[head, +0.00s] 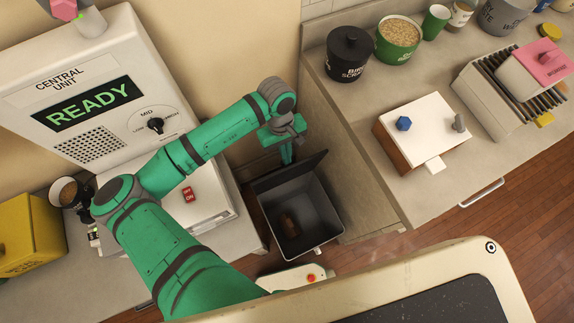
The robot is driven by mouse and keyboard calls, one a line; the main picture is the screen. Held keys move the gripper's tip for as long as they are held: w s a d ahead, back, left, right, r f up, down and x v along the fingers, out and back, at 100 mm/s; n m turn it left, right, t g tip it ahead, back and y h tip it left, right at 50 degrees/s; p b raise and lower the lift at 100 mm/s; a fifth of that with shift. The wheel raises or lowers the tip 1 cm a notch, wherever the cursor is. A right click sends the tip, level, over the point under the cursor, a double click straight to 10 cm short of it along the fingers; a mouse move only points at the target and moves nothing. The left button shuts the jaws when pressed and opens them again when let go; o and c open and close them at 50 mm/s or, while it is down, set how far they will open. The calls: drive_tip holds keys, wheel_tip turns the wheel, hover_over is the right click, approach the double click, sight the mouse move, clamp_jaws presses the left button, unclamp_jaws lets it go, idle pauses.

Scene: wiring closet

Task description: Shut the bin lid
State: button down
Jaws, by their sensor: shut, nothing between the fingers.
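The bin (322,232) is a grey square container on the floor between the two counters. Its dark lid (296,174) stands raised along the bin's far edge, so the bin is open. A brown lump (289,223) lies inside it. My gripper (286,160) points down just behind the raised lid, on its far side. The gripper is shut and empty. The lid partly hides the fingertips, and I cannot tell whether they touch it.
The left counter holds a white central unit (75,75) reading READY and a yellow box (28,235). The right counter holds a black lidded pot (348,55), a green bucket (398,40) and a white-topped box (425,120). A cream-edged surface (440,262) fills the lower right.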

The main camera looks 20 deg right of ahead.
drive_tip(key=shift+f, duration=0.3)
drive_tip(key=shift+s+d, duration=0.15)
drive_tip(key=shift+a, duration=0.25)
drive_tip(key=shift+d+r, duration=0.15)
drive_tip(key=shift+r, duration=4.05)
